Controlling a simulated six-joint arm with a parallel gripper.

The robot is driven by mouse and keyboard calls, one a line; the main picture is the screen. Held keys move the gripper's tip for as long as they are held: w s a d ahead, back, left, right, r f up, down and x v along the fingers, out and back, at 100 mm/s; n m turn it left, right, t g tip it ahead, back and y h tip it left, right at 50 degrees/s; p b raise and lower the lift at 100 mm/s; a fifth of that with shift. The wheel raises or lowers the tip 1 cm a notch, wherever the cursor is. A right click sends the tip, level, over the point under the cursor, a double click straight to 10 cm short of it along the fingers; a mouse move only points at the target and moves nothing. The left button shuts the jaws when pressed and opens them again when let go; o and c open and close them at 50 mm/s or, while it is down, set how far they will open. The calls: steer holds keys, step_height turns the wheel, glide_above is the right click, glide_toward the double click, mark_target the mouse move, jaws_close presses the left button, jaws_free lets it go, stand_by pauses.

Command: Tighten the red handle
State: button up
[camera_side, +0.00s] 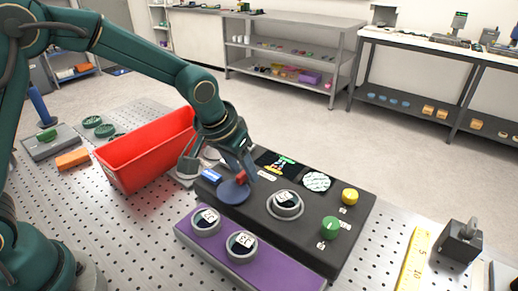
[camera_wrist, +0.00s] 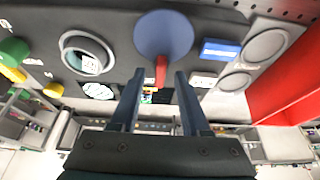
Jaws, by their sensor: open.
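The red handle (camera_side: 241,177) stands on a round blue disc (camera_side: 232,194) at the left part of the black instrument panel (camera_side: 300,232). In the wrist view the handle (camera_wrist: 161,72) is a narrow red bar at the edge of the blue disc (camera_wrist: 163,32). My gripper (camera_side: 246,172) is low over the panel at the handle. In the wrist view my gripper (camera_wrist: 159,76) is open, one finger on each side of the handle, with visible gaps. The side view partly hides the handle behind the fingers.
A red bin (camera_side: 150,158) stands left of the panel. A purple block (camera_side: 240,262) with two round dials lies along its front. Green (camera_side: 330,227) and yellow (camera_side: 350,196) knobs stand on the panel's right. A yellow ruler (camera_side: 413,260) lies farther right on the perforated table.

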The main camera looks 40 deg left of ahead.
steer(key=shift+c, duration=0.3)
jaws_close()
stand_by(1.1)
